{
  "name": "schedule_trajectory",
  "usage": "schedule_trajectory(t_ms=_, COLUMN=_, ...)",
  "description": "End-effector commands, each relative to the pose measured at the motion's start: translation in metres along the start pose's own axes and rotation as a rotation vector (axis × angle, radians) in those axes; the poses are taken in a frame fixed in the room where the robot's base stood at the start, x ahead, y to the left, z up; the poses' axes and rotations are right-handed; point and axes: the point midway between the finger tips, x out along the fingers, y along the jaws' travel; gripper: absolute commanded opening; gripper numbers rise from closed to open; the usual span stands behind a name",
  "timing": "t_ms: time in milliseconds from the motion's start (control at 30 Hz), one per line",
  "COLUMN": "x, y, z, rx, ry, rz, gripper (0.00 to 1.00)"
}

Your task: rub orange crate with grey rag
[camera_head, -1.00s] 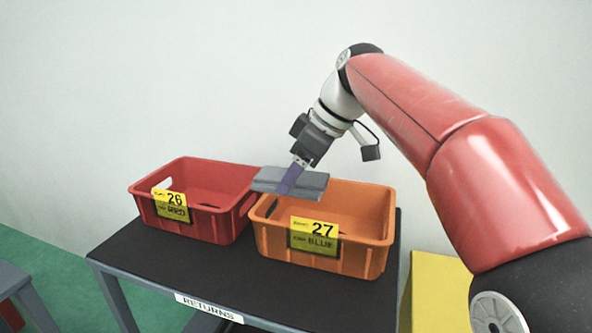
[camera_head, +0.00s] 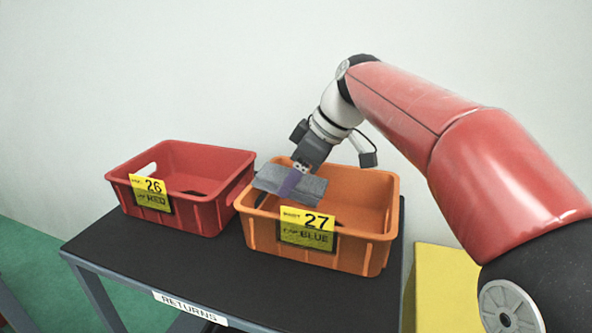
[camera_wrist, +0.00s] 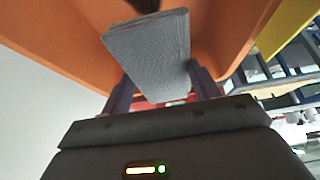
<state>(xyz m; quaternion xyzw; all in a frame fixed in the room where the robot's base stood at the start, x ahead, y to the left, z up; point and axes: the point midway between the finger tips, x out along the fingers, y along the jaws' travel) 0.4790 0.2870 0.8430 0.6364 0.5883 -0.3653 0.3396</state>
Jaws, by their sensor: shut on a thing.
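The orange crate (camera_head: 352,208) stands on the dark table top, with a yellow label reading 27 and BLUE on its front. My gripper (camera_head: 292,183) is shut on the grey rag (camera_head: 312,190), a folded grey slab. The rag is over the left part of the orange crate, at about rim height; I cannot tell whether it touches the crate. In the wrist view the rag (camera_wrist: 150,58) sits between the two fingers, with the orange crate (camera_wrist: 225,35) behind it. The rag and gripper hide part of the crate's left rim and inside.
A red crate (camera_head: 205,213) labelled 26 and RED stands close on the left of the orange one. The table (camera_head: 200,262) has a RETURNS sign on its front edge and bare room in front of the crates. A yellow surface (camera_head: 440,290) lies at right. A pale wall is behind.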

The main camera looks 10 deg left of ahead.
Motion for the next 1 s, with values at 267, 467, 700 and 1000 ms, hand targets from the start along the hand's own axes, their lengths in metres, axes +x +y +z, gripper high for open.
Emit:
schedule_trajectory(t_ms=267, x=0.029, y=0.002, z=0.018, rx=0.006, ry=-0.012, rz=-0.006, gripper=0.25)
schedule_trajectory(t_ms=467, x=0.047, y=0.001, z=0.028, rx=0.005, ry=-0.011, rz=-0.006, gripper=0.24)
schedule_trajectory(t_ms=700, x=0.057, y=0.0, z=0.033, rx=0.005, ry=-0.012, rz=-0.01, gripper=0.25)
schedule_trajectory(t_ms=1000, x=0.058, y=0.0, z=0.034, rx=0.005, ry=-0.017, rz=-0.015, gripper=0.24)
